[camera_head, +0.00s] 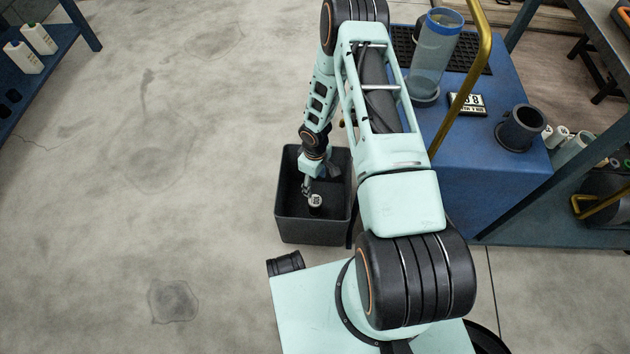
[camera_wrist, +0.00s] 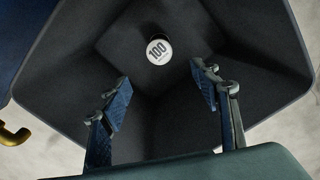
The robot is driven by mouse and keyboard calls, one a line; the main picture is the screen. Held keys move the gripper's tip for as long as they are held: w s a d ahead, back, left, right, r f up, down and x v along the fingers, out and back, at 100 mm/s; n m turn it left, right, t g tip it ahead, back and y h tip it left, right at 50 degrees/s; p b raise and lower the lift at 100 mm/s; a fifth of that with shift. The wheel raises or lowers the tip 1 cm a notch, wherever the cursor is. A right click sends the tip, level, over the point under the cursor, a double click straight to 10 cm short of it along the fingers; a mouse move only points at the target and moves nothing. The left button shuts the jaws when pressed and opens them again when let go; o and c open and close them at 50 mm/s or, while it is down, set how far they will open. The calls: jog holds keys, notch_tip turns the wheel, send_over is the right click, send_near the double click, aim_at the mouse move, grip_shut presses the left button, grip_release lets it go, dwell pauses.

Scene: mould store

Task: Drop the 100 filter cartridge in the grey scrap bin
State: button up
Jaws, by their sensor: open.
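The 100 filter cartridge (camera_wrist: 159,50) shows its round white end marked "100" inside the dark grey scrap bin (camera_wrist: 70,70) in the wrist view. In the head view the cartridge (camera_head: 315,201) also appears within the bin (camera_head: 312,231), white end up with a dark body. My gripper (camera_wrist: 160,98) is open, its two blue-padded fingers apart with nothing between them. In the head view my gripper (camera_head: 308,188) is over the bin, close to the cartridge. Whether the cartridge touches the bin floor is hard to tell.
A blue cabinet (camera_head: 487,190) stands right of the bin, with a clear cylinder (camera_head: 434,55), a black cup (camera_head: 520,128) and a counter display (camera_head: 467,104) on top. A yellow rail (camera_head: 482,50) rises beside it. Open concrete floor (camera_head: 150,200) lies left.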

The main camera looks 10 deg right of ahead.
notch_tip(320, 180, up, 12)
dwell(0.6)
dwell(0.8)
